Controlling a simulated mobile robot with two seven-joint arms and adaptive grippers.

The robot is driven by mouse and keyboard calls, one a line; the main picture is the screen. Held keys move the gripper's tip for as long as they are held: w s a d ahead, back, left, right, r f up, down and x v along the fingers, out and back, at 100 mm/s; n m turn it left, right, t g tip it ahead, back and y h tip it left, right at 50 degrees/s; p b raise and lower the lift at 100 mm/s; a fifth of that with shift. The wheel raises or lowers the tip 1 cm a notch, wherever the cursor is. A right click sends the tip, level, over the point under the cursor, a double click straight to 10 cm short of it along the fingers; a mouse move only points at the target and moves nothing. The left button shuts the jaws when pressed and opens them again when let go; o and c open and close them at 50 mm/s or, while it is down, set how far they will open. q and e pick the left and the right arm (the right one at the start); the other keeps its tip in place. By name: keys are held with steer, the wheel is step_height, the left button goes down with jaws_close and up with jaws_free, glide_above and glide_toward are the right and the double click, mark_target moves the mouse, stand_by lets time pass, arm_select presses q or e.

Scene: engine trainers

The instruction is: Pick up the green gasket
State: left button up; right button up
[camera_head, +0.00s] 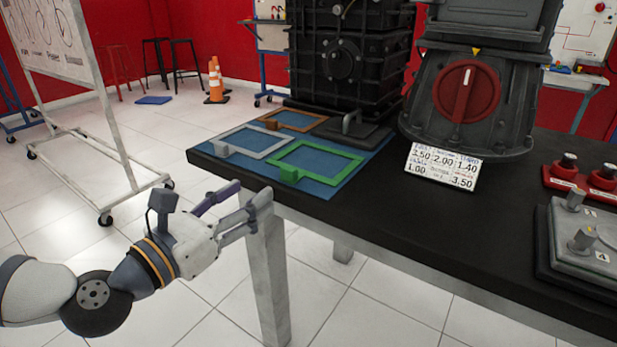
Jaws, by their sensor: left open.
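The green gasket (350,166) is a flat rectangular frame with a small block at its near left corner (290,174). It lies on a blue mat (322,189) at the left end of the black table. My left gripper (243,198) is open and empty, off the table's left end, to the left of the gasket and apart from it. My right gripper is not in view.
A grey gasket (238,152) and an orange gasket (312,120) lie beside the green one. A dark engine block (350,60) stands behind. A gearbox housing with a red dial (467,92) and a number card (442,167) stand to the right. The black table edge (225,172) is near my left gripper.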

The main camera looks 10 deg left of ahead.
mark_target(286, 171)
arm_select(q)
steer(key=x, duration=0.8)
steer(key=shift+w+d+r+p, duration=0.1)
steer(key=shift+w+d+p, duration=0.2)
steer(key=shift+d, duration=0.1)
jaws_close()
